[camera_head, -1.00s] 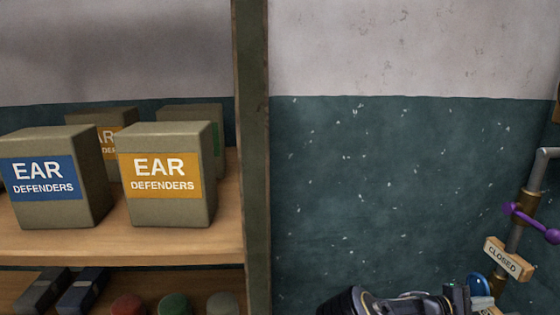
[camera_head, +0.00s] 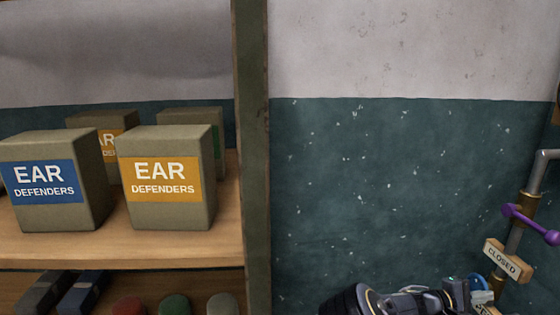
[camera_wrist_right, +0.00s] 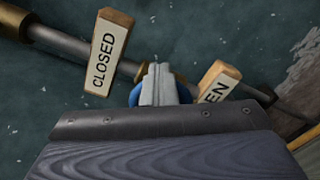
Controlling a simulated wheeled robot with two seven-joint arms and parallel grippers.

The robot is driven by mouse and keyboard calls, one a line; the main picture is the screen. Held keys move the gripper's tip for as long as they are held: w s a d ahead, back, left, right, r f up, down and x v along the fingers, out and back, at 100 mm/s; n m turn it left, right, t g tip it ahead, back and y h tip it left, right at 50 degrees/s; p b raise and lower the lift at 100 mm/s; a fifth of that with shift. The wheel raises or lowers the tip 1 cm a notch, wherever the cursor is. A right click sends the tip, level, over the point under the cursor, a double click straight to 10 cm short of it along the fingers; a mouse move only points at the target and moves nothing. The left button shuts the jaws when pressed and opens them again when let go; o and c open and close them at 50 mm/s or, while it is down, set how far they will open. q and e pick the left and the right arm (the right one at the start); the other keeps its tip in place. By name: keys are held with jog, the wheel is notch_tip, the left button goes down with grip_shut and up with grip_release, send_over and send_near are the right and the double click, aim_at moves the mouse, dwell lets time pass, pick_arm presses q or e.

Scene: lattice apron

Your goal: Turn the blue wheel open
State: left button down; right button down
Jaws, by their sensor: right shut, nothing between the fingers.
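The blue wheel (camera_head: 473,276) is at the lower right of the head view, on the pipe by the wall. Only a thin blue arc shows there, behind my right gripper (camera_head: 482,297). In the right wrist view, blue parts of the wheel (camera_wrist_right: 135,96) show on both sides of my closed fingers (camera_wrist_right: 160,84). The fingers overlap the wheel's middle; I cannot tell whether they touch it. The right gripper is shut and empty. A CLOSED tag (camera_wrist_right: 107,52) is left of the fingers, and a tag ending in EN (camera_wrist_right: 217,84) is right of them, partly hidden. My left gripper is out of view.
A grey pipe (camera_head: 545,172) with a purple lever (camera_head: 530,223) runs down the right edge, above the CLOSED tag. A wooden shelf (camera_head: 130,258) with ear-defender boxes (camera_head: 167,180) stands at the left, ending at a dark post (camera_head: 253,160). The wall between post and pipe is bare.

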jog(key=shift+w+a+r, duration=0.1)
jog(key=shift+w+r, duration=0.5)
jog(key=shift+r, duration=0.2)
jog(key=shift+w+r, duration=0.2)
jog(key=shift+w, duration=0.1)
dwell(0.3)
jog(key=shift+s+r, duration=0.2)
jog(key=shift+r, duration=0.1)
jog(key=a+p, duration=0.1)
jog(key=a, duration=0.5)
jog(key=shift+s, duration=0.35)
